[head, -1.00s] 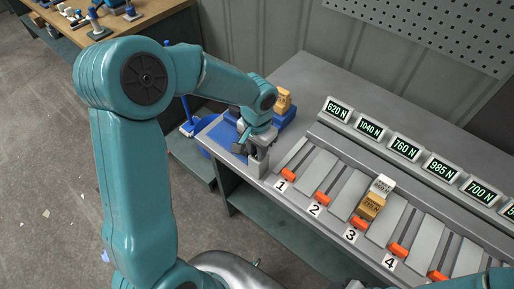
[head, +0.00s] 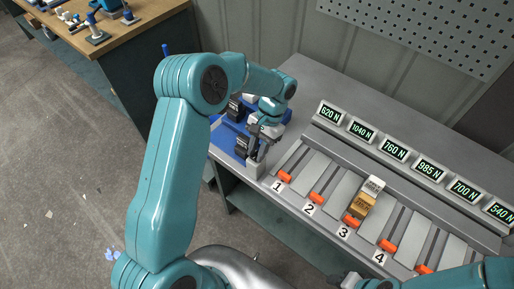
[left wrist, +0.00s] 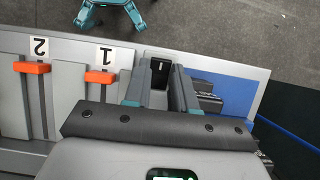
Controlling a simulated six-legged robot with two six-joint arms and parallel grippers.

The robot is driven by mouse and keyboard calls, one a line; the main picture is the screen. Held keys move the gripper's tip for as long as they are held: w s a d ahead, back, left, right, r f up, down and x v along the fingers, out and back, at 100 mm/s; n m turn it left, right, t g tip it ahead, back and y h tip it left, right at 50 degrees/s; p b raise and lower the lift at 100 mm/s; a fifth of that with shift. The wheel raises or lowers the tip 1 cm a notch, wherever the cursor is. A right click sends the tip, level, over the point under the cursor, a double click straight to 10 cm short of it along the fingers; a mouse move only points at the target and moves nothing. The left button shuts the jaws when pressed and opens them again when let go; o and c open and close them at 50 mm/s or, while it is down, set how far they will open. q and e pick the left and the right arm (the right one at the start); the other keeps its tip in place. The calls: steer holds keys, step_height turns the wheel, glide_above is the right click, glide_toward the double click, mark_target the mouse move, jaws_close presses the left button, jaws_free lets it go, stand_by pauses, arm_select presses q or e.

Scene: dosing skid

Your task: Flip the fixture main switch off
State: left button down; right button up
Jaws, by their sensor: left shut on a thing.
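The fixture is a grey bench unit (head: 300,205) with sloped lanes, orange sliders and number plates. A small grey switch box (head: 254,169) stands at its left end beside lane 1. In the left wrist view this box (left wrist: 154,93) has a black switch (left wrist: 160,66) with a white mark on its face. My left gripper (head: 258,150) is at the box, with its two fingers on either side of it, shut on it. The fingers partly hide the box in the head view, and I cannot tell the switch's position.
A blue mat (head: 223,147) with black blocks (head: 243,146) lies left of the box. Force displays (head: 395,149) line the back. A white block (head: 373,186) and a tan block (head: 359,206) rest at lane 3. Open floor lies left of the bench.

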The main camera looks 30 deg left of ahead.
arm_select(q)
steer(key=shift+r, duration=0.1)
steer(key=c, duration=0.9)
jaws_free()
steer(key=shift+w+r, duration=0.2)
steer(key=shift+r, duration=0.05)
steer(key=v, duration=1.5)
steer(key=shift+r+b, duration=0.35)
